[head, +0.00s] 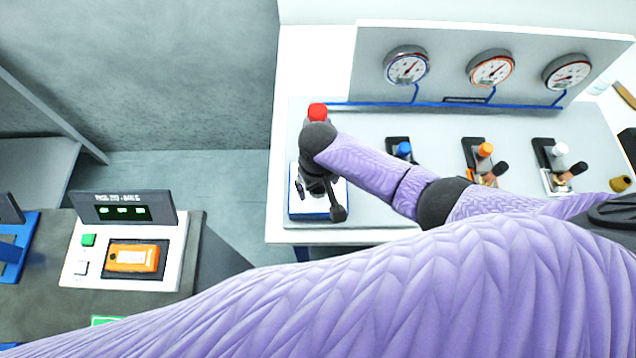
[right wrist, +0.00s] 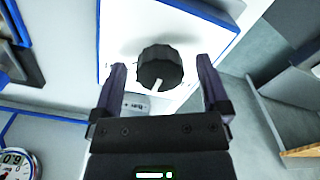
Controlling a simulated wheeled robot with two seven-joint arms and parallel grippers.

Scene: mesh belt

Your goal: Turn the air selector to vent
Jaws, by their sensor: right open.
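The air selector is a round black knob (right wrist: 160,66) with a white pointer in the right wrist view. It sits on a white plate with blue edges, and the pointer slants toward the gripper and slightly left. My right gripper (right wrist: 161,80) is open, with one finger on each side of the knob and visible gaps to it. In the head view my right gripper (head: 320,198) is over a white box with a blue base (head: 310,215) at the left end of the bench. There the gripper hides the knob. My left gripper is not in view.
A red knob (head: 317,112) stands just behind my right wrist. Levers with blue (head: 404,149), orange (head: 485,150) and white (head: 560,149) knobs stand to the right, below a panel with three gauges (head: 491,69). An orange device (head: 133,257) lies on a separate station at left.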

